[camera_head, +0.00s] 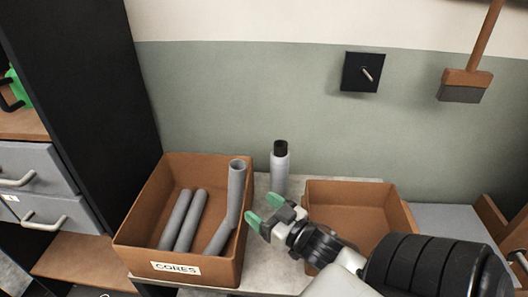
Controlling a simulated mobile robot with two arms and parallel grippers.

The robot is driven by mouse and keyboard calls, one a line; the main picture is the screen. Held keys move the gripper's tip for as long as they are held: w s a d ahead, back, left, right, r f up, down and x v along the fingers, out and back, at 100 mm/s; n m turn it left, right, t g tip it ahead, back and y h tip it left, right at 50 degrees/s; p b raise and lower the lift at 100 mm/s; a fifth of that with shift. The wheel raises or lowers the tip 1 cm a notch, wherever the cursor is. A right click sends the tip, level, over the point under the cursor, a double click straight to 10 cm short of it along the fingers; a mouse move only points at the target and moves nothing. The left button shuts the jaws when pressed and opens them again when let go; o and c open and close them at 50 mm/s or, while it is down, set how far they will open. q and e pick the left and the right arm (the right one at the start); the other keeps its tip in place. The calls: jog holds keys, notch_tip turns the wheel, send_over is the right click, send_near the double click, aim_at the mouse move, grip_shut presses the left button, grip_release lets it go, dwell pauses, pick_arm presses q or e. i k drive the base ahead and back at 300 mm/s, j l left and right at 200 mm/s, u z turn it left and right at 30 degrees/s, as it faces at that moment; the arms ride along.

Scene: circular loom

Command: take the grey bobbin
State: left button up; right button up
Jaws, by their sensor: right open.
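A light grey upright cylinder with a black top (280,172) stands on the pale table top (262,262), between two brown boxes. It may be the grey bobbin, but I cannot tell for sure. My right gripper (264,211) has green fingertips spread apart with nothing between them. It is in front of the cylinder and slightly left of it, apart from it in the picture. My left gripper is not in view.
The left brown box (205,280), labelled CORES, holds grey tubes (176,220); a bent one rises above its rim. An empty-looking brown box (352,189) stands right, partly hidden by my arm. A drawer cabinet (40,170) is at left. A brush (464,86) hangs on the wall.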

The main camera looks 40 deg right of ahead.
aim_at(279, 156)
jog(key=k+j+z, duration=0.1)
jog(key=z, duration=0.2)
jog(key=i+z, duration=0.1)
jog(key=z, duration=1.15)
